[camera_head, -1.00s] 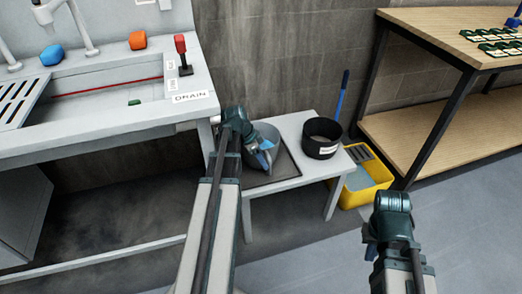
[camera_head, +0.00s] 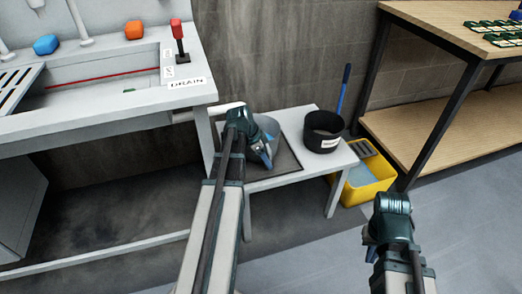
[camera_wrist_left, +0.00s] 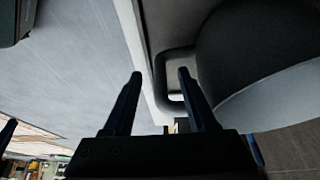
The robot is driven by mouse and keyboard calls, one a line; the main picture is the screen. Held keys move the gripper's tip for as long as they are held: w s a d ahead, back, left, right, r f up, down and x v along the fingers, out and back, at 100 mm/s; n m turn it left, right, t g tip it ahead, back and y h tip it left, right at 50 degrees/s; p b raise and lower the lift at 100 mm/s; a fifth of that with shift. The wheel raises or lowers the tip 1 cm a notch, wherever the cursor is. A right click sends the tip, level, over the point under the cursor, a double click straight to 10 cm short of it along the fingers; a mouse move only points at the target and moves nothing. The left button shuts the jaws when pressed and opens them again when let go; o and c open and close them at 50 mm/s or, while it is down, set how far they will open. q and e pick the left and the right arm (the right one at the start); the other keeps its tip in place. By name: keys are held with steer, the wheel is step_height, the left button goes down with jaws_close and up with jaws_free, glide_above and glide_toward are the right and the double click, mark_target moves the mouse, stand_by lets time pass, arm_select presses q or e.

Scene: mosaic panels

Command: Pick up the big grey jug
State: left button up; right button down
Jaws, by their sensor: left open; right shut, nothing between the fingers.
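The big grey jug (camera_head: 269,126) stands on a dark mat (camera_head: 288,160) on the small white table, partly hidden behind my left arm. In the left wrist view the jug's dark, rounded body (camera_wrist_left: 235,45) fills the upper right, with its loop handle (camera_wrist_left: 165,70) beside it. My left gripper (camera_head: 264,157) is open at the jug's near side. In the wrist view its fingers (camera_wrist_left: 160,75) point at the handle, the right finger overlapping the loop. I cannot tell whether they touch. My right gripper (camera_head: 370,248) is shut and empty, away from the jug at the lower right.
A black pot (camera_head: 323,133) stands right of the jug on the white table (camera_head: 300,195). A yellow bucket (camera_head: 372,187) and a blue handle (camera_head: 343,90) are beyond it. The sink counter (camera_head: 110,115) is close on the left, a wooden shelf unit (camera_head: 425,118) on the right.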

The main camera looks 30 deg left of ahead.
arm_select(q)
steer(key=shift+b+x, duration=0.65)
steer(key=shift+x, duration=0.6)
steer(key=shift+r, duration=0.1)
jaws_close()
stand_by(0.3)
